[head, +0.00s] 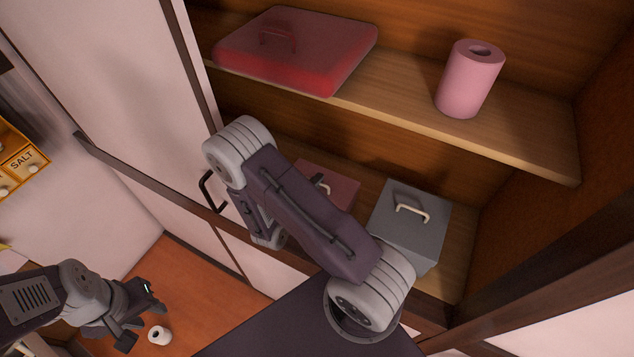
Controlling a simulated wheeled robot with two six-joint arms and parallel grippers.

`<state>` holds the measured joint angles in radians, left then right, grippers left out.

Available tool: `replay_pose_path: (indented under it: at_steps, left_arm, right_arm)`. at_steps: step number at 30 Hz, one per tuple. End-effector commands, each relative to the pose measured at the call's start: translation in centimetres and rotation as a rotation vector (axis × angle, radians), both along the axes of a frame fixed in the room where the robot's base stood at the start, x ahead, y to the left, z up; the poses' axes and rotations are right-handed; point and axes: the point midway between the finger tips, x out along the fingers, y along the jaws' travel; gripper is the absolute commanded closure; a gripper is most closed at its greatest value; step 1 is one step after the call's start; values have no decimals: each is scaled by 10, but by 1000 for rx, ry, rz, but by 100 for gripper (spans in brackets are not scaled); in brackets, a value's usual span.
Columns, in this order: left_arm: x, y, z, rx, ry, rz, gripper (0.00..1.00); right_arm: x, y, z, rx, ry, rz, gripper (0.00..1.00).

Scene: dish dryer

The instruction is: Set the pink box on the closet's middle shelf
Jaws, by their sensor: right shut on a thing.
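The pink box (336,186) is in the closet's lower compartment, partly covered by my right arm, with a light handle on its lid. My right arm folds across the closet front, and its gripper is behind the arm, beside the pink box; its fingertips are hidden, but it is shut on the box. The closet's shelf (400,112) is above the pink box. It bears a red case (300,55) at the left and a pink roll (468,82) at the right. My left gripper (141,325) is low at the left, open and empty, far from the closet.
A grey box (408,226) with a light handle stands close to the right of the pink box. The shelf is bare between the case and the roll. A black door handle (211,192) sticks out at the left. A small white roll (159,336) is near my left gripper.

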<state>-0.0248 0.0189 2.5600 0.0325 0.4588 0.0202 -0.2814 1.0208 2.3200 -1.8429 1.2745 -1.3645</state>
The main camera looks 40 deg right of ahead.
Motion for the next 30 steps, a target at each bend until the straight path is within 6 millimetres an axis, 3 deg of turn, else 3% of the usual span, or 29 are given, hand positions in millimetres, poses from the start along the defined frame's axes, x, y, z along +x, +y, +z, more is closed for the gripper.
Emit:
replay_pose_path:
  at_steps: [11,12,14,23,30]
  left_arm:
    - [0,0,-2,0,0,0,64]
    - [0,0,-1,0,0,0,64]
    - [0,0,-1,0,0,0,64]
    - [0,0,2,0,0,0,64]
    - [0,0,-9,0,0,0,64]
  right_arm:
    - [0,0,-7,-1,-2,1,100]
    - [0,0,-7,1,-1,1,83]
    - [0,0,-6,1,-1,1,70]
    - [0,0,-2,1,0,1,70]
    - [-16,35,8,2,-4,8,70]
